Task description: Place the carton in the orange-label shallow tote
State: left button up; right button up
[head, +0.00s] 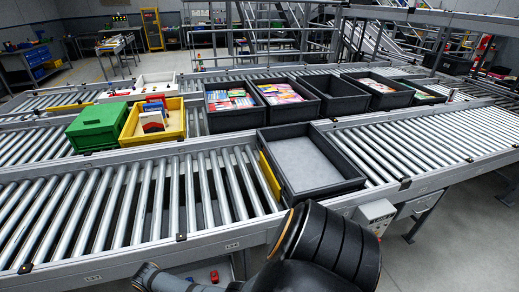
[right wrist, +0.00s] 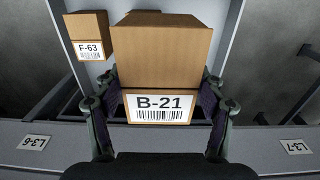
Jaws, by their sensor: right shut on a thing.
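My right gripper (right wrist: 160,118) is shut on a brown carton labelled B-21 (right wrist: 165,55) in the right wrist view, one finger on each side of its label face. I cannot tell whether the carton still rests on the surface below it. In the head view a shallow dark tote (head: 337,187) stands on the near roller conveyor. It has a yellow-orange panel (head: 270,175) on its left side, and its grey floor looks empty. My left gripper is not in view, and the carton does not show in the head view.
In the right wrist view a second carton, F-63 (right wrist: 87,33), stands left of the held one, behind a grey shelf edge (right wrist: 265,143) tagged L3-6 and L3-7. In the head view a green bin (head: 97,127), a yellow bin (head: 152,122) and several dark totes line the conveyor behind.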

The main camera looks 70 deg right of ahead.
aim_at(309, 174)
jog(key=k+l+z, duration=0.15)
jog(key=k+l, duration=1.05)
